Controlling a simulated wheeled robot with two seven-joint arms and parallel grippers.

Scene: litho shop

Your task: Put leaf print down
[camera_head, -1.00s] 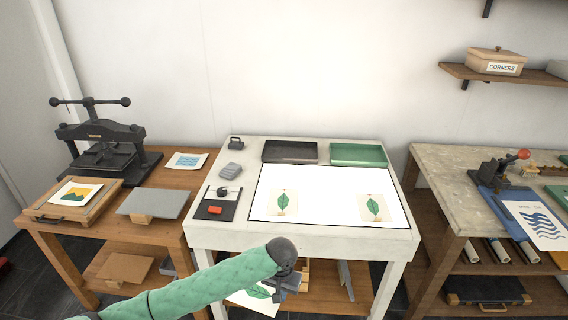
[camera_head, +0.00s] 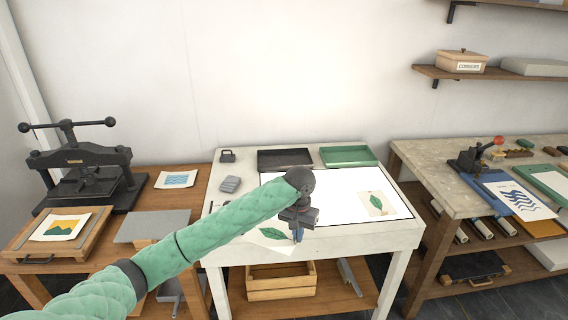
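My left gripper (camera_head: 297,235) is over the front edge of the white light table (camera_head: 350,238). It appears shut on a leaf print (camera_head: 271,236), a pale sheet with a green leaf that sticks out to the left of the fingers. My arm covers part of this sheet. Another leaf print (camera_head: 377,204) lies on the right part of the lit panel (camera_head: 345,184). The panel's left part is hidden behind my arm. My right gripper is not in view.
A black tray (camera_head: 285,160) and a green tray (camera_head: 347,156) stand along the table's back edge. A press (camera_head: 80,168) is on the wooden bench at left. A stone-topped bench (camera_head: 430,170) is at right. The panel between my gripper and the right print is clear.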

